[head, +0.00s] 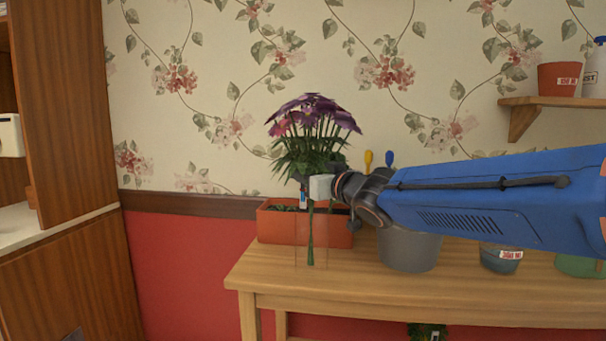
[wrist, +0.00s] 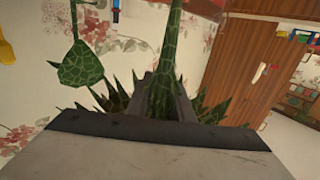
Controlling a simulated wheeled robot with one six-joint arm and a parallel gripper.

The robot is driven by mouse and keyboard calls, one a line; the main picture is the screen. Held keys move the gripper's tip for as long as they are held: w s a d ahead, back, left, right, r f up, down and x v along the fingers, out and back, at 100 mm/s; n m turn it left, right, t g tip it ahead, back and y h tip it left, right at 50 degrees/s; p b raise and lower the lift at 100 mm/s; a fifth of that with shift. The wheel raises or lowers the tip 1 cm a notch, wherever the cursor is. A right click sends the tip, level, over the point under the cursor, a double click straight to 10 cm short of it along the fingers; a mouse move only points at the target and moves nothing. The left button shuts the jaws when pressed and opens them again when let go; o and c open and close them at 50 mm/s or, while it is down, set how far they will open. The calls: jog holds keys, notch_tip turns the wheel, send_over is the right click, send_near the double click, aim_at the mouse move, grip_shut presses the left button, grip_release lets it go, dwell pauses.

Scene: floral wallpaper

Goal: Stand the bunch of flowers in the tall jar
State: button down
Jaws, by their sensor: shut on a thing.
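The bunch of flowers (head: 313,122) has purple blooms, green leaves and one thick stem, and is upright in the head view. My gripper (head: 306,187) is shut on it just below the leaves. In the wrist view my gripper (wrist: 168,100) has its fingers around the green stem (wrist: 172,45). The tall jar (head: 320,258) is clear glass with faint edges, standing at the table's left end. The lower stem shows within the jar's outline, its end near the jar's base, and appears to be inside. The jar's rim is hard to make out, and I cannot pick out the jar in the wrist view.
An orange planter box (head: 270,226) stands behind the jar on the wooden table (head: 400,294). A grey pot (head: 408,250) and a small dark labelled pot (head: 501,261) are to the right, under my arm. A wall shelf (head: 550,102) holds a pot and bottle.

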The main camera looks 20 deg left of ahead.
jog(key=c, duration=1.5)
grip_release()
jog(key=v, duration=1.7)
jog(key=shift+s+d, duration=0.1)
jog(key=shift+d, duration=0.1)
